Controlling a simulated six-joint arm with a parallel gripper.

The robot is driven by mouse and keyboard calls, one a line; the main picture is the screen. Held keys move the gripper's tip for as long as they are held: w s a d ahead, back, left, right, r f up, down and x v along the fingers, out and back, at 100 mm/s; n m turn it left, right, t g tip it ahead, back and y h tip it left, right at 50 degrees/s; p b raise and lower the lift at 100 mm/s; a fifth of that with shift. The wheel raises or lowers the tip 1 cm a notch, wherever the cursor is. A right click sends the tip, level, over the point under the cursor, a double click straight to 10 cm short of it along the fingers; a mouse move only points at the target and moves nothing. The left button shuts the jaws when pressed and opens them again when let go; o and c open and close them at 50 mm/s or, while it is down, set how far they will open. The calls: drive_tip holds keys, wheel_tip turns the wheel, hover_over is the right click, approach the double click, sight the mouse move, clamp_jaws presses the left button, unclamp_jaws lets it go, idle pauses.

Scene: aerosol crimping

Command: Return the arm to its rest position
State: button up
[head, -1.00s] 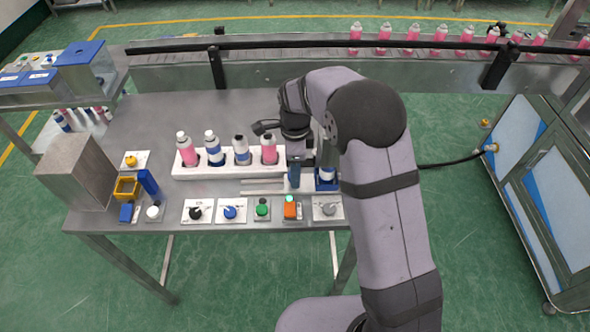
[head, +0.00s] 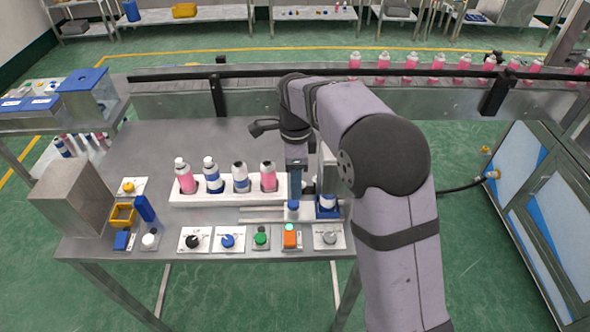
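My arm reaches up from the lower right and bends over the metal table (head: 200,140). My gripper (head: 295,188) hangs down at the right end of the white can rack, above a small blue-topped piece. Its fingers are too small and partly hidden to tell if they are open or shut. The white rack (head: 230,193) holds pink cans and blue-and-white cans upright, including a pink can (head: 268,177) at its right end. A blue fixture with a white-and-blue can (head: 328,203) stands just right of my gripper, partly behind my arm.
A grey box (head: 70,195) and yellow bin (head: 122,215) stand at left. A conveyor with pink cans (head: 437,62) runs behind. The table's back left is clear.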

drive_tip(key=s+d+f+n, duration=0.2)
drive_tip(key=s+d+n, duration=0.4)
drive_tip(key=s+n, duration=0.3)
drive_tip(key=s+d+f+n, duration=0.3)
drive_tip(key=s+d+n, duration=0.3)
drive_tip(key=s, duration=0.8)
drive_tip(key=n, duration=0.3)
drive_tip(key=shift+d, duration=0.35)
